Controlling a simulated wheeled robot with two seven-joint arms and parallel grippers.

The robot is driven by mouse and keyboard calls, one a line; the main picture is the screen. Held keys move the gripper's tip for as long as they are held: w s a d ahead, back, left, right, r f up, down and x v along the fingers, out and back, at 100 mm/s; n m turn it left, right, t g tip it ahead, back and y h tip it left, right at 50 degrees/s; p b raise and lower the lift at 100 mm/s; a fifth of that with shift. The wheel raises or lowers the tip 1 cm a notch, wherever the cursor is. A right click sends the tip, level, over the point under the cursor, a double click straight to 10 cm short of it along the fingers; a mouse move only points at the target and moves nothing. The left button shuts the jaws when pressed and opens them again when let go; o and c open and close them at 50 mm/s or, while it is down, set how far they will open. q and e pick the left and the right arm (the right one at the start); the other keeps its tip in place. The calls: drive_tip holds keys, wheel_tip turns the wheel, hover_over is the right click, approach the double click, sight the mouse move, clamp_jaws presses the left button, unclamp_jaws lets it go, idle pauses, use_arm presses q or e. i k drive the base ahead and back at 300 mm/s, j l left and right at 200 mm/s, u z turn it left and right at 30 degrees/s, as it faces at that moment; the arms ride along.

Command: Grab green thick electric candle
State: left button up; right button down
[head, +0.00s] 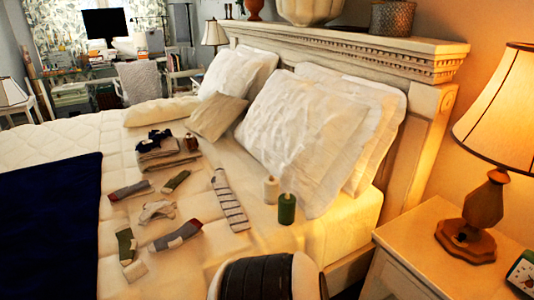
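A thick green candle (286,209) stands upright on the bed, near its right side and in front of the large white pillows. A white candle (270,190) stands just behind it and to its left. The two look close together, and I cannot tell whether they touch. Neither of my grippers shows in the head view.
Several socks, including a long striped one (230,202), lie on the bed (262,238) left of the candles, with folded clothes (162,155) further back. A nightstand (415,262) with a lit lamp (482,205) and a clock (523,272) stands at the right. The headboard (345,52) rises behind the pillows (305,140).

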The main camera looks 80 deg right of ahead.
sight(286, 209)
drive_tip(key=z, duration=2.85)
